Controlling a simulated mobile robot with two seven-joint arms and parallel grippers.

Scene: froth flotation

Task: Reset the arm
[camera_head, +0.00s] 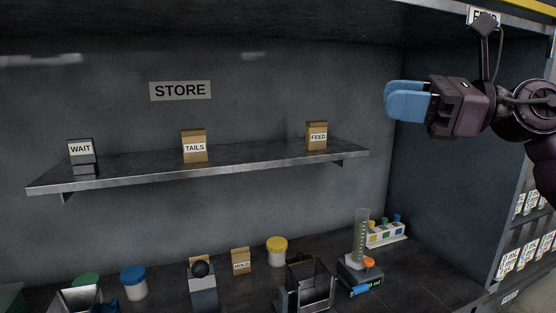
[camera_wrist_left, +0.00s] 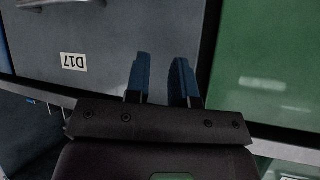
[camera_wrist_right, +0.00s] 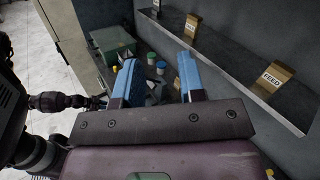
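My right gripper (camera_head: 392,101) is raised at the upper right in the head view, its blue fingers pointing left in front of the back wall. In the right wrist view its fingers (camera_wrist_right: 158,75) stand apart with nothing between them. My left gripper (camera_wrist_left: 162,75) shows in the left wrist view with its blue fingers a small gap apart and empty. A grey panel labelled D17 (camera_wrist_left: 95,40) is behind them and a green surface (camera_wrist_left: 265,65) is to the right. I cannot make out the left gripper clearly in the head view.
A wall shelf (camera_head: 240,164) holds the WAIT stand (camera_head: 82,168), TAILS box (camera_head: 194,158) and FEED box (camera_head: 316,143). Below stand a measuring cylinder (camera_head: 361,232), yellow-lidded jar (camera_head: 277,255), blue-lidded jar (camera_head: 133,288), HOLD box (camera_head: 241,267) and vial rack (camera_head: 388,240). The air between shelf and bench is clear.

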